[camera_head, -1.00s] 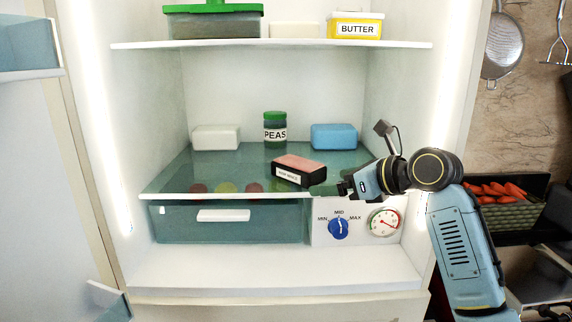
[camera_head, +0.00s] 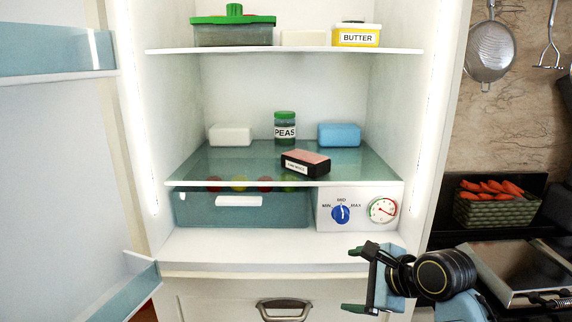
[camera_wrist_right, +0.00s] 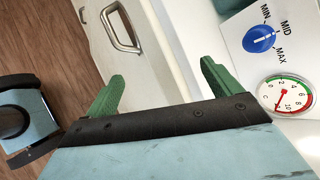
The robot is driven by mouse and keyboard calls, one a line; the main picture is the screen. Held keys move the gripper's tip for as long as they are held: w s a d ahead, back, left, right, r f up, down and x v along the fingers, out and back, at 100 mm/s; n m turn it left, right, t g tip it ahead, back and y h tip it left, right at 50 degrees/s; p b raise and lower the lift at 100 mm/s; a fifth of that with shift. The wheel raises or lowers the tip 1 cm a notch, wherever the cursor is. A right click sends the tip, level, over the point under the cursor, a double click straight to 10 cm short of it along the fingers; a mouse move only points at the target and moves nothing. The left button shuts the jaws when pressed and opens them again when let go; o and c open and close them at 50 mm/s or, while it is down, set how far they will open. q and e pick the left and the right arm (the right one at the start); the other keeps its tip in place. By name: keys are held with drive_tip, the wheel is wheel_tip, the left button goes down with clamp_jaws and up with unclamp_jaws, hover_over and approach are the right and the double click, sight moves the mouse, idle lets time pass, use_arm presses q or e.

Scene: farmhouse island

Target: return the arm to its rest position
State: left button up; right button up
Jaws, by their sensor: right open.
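My right gripper (camera_head: 358,279) is open and empty in front of the fridge's lower right edge, below the shelves. In the right wrist view its two green fingers (camera_wrist_right: 160,85) are spread apart with nothing between them. A dark box with a pinkish top and a white label (camera_head: 305,162) lies on the middle glass shelf (camera_head: 230,165), apart from the gripper. My left gripper is not in view.
The shelf also holds a peas jar (camera_head: 285,128), a white box (camera_head: 231,135) and a blue box (camera_head: 339,135). A drawer (camera_head: 240,210), blue dial (camera_head: 341,214) and gauge (camera_head: 383,209) sit below. The open door (camera_head: 60,180) stands left. A carrot basket (camera_head: 497,207) is right.

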drive_tip(key=s+d+f+n+g+h, duration=0.25)
drive_tip(key=s+f+n, duration=0.4)
drive_tip(key=s, duration=0.45)
drive_tip(key=s+d+f+n+g+h, duration=0.1)
drive_tip(key=s+d+f+n+h, duration=0.15)
drive_tip(key=s+f+n, duration=0.55)
drive_tip(key=s+d+f+n+g+h, duration=0.1)
drive_tip(key=s+d+f+n, duration=0.35)
drive_tip(key=s, duration=0.85)
wheel_tip(320, 180, down, 30)
drive_tip(key=s+a+n+g+b, duration=0.1)
drive_tip(key=a+n+g+b, duration=0.1)
drive_tip(key=b, duration=0.5)
use_arm(q)
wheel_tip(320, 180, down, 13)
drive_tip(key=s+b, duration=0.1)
drive_tip(key=b, duration=0.5)
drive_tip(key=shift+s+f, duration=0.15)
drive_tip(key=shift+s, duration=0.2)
use_arm(e)
drive_tip(key=s+d+f, duration=0.3)
drive_tip(key=s+f, duration=1.3)
drive_tip(key=f, duration=0.5)
drive_tip(key=shift+s+g, duration=0.35)
drive_tip(key=shift+s, duration=0.05)
